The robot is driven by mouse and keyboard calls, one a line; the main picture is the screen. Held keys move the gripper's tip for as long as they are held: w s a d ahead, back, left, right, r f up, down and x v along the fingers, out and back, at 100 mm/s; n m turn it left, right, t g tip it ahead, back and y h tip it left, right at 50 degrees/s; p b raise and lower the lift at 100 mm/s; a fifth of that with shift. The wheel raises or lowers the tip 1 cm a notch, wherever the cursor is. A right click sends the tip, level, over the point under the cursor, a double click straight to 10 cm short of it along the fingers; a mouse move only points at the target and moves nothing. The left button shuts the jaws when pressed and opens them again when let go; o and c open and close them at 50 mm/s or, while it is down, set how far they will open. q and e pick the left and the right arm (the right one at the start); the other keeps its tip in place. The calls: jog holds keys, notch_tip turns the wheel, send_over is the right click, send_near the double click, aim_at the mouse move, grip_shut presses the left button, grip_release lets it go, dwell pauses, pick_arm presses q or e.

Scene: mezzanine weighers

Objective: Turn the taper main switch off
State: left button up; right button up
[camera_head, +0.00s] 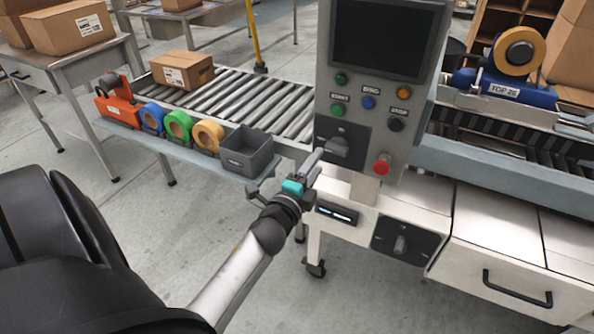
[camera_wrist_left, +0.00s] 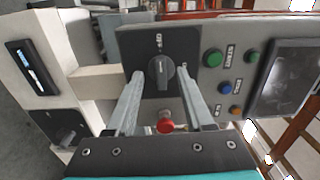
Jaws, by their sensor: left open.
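A dark rotary switch (camera_head: 338,146) sits on a black plate at the lower left of the grey control panel (camera_head: 330,70). My left gripper (camera_head: 316,160) is open in front of this switch, with a finger on each side of the knob in the wrist view. I cannot tell whether they touch it. A second rotary switch (camera_head: 400,245) sits on the cabinet below. My right gripper is not in view.
A red mushroom button (camera_head: 381,165) sits close to the right of the switch. Coloured buttons (camera_head: 368,102) are above. A grey bin (camera_head: 247,152) and tape rolls (camera_head: 179,126) stand on a shelf to the left, beside a roller conveyor (camera_head: 240,100).

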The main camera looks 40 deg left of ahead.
pick_arm(q)
jog(key=v, duration=1)
jog(key=shift+s, duration=0.15)
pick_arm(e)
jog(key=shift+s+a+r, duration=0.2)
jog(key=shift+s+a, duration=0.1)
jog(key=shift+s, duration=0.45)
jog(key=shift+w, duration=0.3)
